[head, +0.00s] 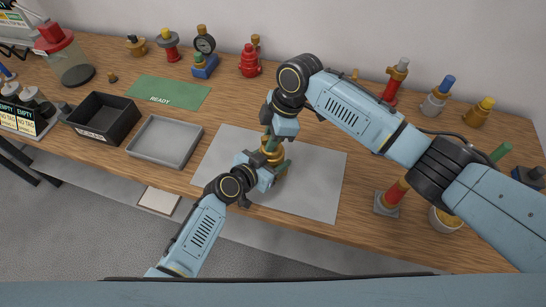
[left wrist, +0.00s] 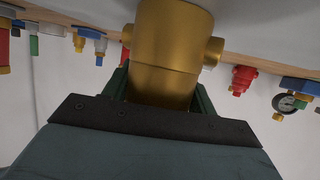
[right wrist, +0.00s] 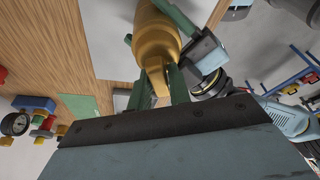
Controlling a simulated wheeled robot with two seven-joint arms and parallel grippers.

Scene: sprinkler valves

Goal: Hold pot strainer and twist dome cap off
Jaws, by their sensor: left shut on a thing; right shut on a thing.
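The brass pot strainer (head: 272,152) stands upright over the white sheet, partly hidden by my grippers. My left gripper (head: 274,172) is shut around its lower body from the front; the brass body (left wrist: 172,45) sits between the green fingers in the left wrist view. My right gripper (head: 268,136) comes from above and is shut on the strainer's top, the dome cap (right wrist: 158,88), which shows between its green fingers in the right wrist view. The cap's seam with the body is hard to make out.
The white sheet (head: 320,180) is otherwise clear. A grey tray (head: 165,143), a black bin (head: 92,128) and a green READY mat (head: 178,92) lie to the left. Several valves line the back, including a red one (head: 250,62).

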